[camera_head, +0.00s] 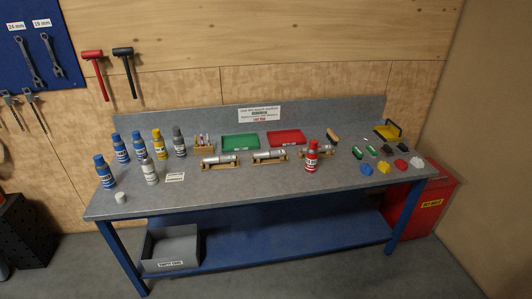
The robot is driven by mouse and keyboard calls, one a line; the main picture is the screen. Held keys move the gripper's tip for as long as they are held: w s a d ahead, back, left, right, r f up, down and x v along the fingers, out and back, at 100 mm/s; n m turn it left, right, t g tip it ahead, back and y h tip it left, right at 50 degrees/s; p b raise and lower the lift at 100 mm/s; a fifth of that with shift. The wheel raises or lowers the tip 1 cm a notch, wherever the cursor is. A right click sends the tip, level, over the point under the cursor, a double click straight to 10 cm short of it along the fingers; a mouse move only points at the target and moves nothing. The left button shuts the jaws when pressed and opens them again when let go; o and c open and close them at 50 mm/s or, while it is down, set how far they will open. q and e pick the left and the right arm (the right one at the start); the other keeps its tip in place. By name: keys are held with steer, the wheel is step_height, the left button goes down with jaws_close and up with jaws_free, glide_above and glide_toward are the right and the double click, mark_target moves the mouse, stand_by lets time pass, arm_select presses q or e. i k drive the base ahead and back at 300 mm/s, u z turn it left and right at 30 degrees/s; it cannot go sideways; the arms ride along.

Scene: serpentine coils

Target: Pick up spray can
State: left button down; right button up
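Several spray cans stand upright on the grey workbench (240,184). Blue cans stand at its left: one at the front left (104,172) and two behind it, a blue can (120,148) and another blue can (139,146). A yellow can (159,145) and a grey can (179,142) stand to their right. A white can (150,171) stands in front of them. A red can (312,157) stands alone right of the middle. Which can is meant cannot be told. Neither of my grippers is in view.
A green tray (240,142) and a red tray (286,138) lie at the back. Silver cylinders (220,160) rest on wooden stands. Coloured lumps (384,167) lie at the right. A white cap (120,198) sits at the front left. A grey bin (171,249) stands on the lower shelf.

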mark_target(311, 155)
steer(key=u, duration=0.4)
steer(key=i, duration=1.45)
steer(key=z, duration=0.4)
